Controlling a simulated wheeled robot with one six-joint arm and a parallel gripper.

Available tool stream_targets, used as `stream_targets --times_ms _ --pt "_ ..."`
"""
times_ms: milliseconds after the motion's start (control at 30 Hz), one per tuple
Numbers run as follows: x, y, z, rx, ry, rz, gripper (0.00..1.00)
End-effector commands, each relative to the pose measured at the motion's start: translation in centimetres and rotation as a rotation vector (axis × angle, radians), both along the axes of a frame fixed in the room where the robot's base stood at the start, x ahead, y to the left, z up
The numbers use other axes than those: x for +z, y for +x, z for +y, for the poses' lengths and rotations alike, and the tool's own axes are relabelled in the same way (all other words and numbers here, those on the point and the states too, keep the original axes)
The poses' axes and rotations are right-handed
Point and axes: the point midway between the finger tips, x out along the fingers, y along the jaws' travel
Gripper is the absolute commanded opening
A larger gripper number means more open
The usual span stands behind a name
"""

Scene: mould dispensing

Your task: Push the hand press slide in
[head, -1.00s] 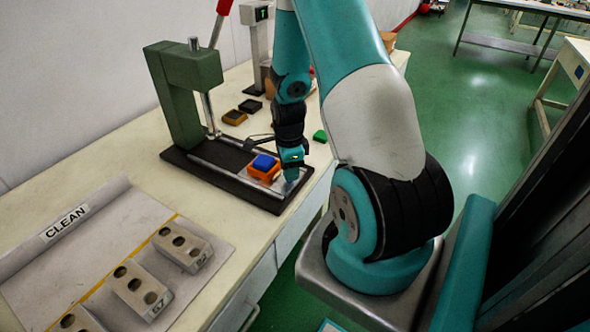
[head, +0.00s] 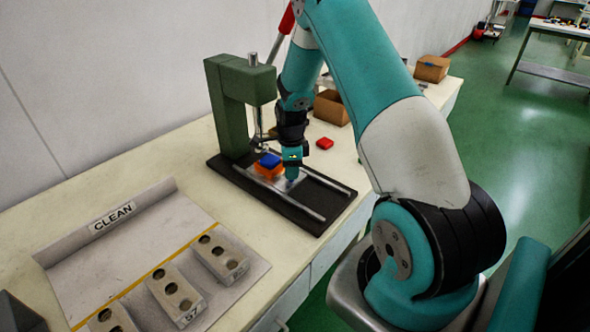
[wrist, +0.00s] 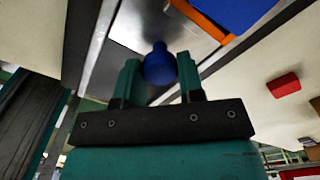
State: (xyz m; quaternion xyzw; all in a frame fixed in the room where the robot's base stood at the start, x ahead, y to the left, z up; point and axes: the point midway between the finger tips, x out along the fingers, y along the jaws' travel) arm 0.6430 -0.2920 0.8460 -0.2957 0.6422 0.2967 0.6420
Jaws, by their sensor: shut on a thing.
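The hand press (head: 228,100) is a green frame on a dark base (head: 318,222) with two metal rails. Its slide, a grey metal plate (wrist: 195,42), sits on the rails close to the press column and below the ram (head: 258,125). An orange holder (head: 266,172) with a blue block (head: 269,160) on it rides on the slide; both also show at the top of the wrist view. My gripper (head: 291,179) is shut on the slide's blue knob (wrist: 160,66), which shows between the two teal fingers. My arm hides part of the press's right side.
The red lever (head: 287,18) rises behind my arm. A red block (head: 324,143) and cardboard boxes (head: 432,68) are at the back of the table. Grey moulds (head: 174,293) lie on the CLEAN mat in front. The rails' front stretch is bare.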

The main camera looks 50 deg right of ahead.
Motion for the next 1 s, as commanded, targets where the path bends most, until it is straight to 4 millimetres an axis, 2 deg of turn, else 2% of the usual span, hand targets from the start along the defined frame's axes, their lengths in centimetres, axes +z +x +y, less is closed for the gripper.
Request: stream_targets --times_ms 267,300,367,400,700,767,1000 --pt "0.0 0.1 0.0 0.0 -0.003 -0.003 0.0" --pt "0.0 0.1 0.0 0.0 -0.003 -0.003 0.45" --pt "0.0 0.1 0.0 0.0 -0.003 -0.003 0.58" --pt "0.0 0.1 0.0 0.0 -0.003 -0.003 0.6" --pt "0.4 0.0 -0.1 -0.001 -0.003 -0.003 0.6" --pt "1.0 0.1 -0.1 -0.001 -0.003 -0.003 0.6" --pt "5.1 0.1 -0.1 0.0 -0.004 -0.006 0.6"
